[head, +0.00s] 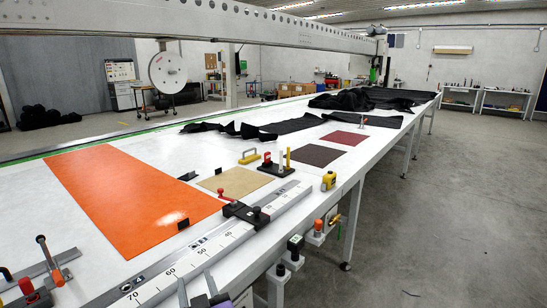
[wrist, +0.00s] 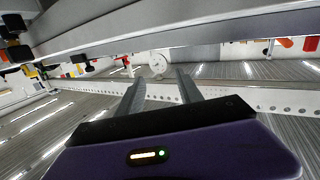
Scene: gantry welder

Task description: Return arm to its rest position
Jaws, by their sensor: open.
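My gripper (head: 196,281) shows at the bottom edge of the head view, in front of the table's near edge. Only its two grey fingers and a little of the body behind them are visible there. In the wrist view my gripper (wrist: 160,77) has its two fingers apart, with nothing between them. The wrist view is upside down, with the ceiling at the bottom and the table edge across the top. The rest of my arm is out of view.
The long white table (head: 130,235) carries an orange sheet (head: 130,190), a ruler rail (head: 205,245) with a red-handled clamp (head: 240,207), and a yellow tape measure (head: 329,180). Tools hang along its near edge (head: 294,247). A gantry beam (head: 200,22) spans above. Floor at right (head: 450,220) is clear.

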